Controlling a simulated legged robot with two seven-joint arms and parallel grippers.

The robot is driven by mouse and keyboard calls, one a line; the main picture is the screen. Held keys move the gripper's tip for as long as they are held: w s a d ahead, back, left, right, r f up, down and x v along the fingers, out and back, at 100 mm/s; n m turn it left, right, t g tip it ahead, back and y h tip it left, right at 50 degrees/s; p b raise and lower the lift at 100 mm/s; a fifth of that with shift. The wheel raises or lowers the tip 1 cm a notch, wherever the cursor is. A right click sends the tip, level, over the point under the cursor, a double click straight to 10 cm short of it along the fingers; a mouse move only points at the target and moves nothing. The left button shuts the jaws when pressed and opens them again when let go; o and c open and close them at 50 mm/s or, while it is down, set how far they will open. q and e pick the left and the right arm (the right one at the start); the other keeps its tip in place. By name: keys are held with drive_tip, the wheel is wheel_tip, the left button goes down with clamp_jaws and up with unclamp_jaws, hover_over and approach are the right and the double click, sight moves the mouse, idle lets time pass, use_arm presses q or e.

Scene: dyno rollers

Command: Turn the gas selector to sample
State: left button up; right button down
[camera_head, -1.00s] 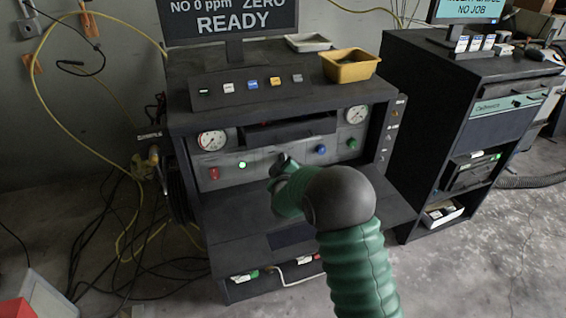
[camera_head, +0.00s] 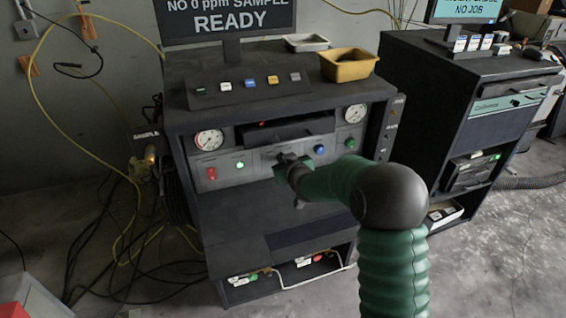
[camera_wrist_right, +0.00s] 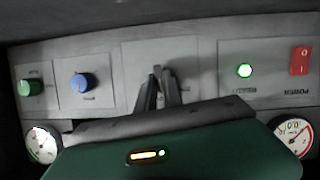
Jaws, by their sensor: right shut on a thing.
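The gas selector (camera_wrist_right: 157,70) is a dark knob on the middle plate of the grey control panel, mostly hidden by my gripper. My right gripper (camera_wrist_right: 158,78) is shut on it, with a dark finger on each side. In the head view my right gripper (camera_head: 288,164) meets the panel between the green lit button (camera_head: 240,164) and the blue knob (camera_head: 320,150). The monitor (camera_head: 228,20) above reads "NO 0 ppm SAMPLE READY". My left gripper is not in view.
A red power switch (camera_head: 211,174), a left gauge (camera_head: 209,140), a right gauge (camera_head: 355,113) and a green knob (camera_head: 350,143) share the panel. A shelf (camera_head: 260,220) juts out below. A yellow tray (camera_head: 349,66) stands on top. Cables hang at the left.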

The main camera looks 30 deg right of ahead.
drive_tip(key=shift+s+f+m+y, duration=0.15)
drive_tip(key=shift+f+m+y, duration=0.2)
drive_tip(key=shift+m+y, duration=0.05)
idle(0.4)
drive_tip(key=c, duration=1.9)
unclamp_jaws()
drive_tip(key=o, duration=0.4)
drive_tip(key=shift+w+d, duration=0.1)
drive_tip(key=shift+w, duration=0.1)
drive_tip(key=shift+s+r, duration=0.1)
drive_tip(key=shift+r, duration=0.05)
drive_tip(key=p+v, duration=0.3)
drive_tip(key=v, duration=1.3)
drive_tip(key=shift+s, duration=0.35)
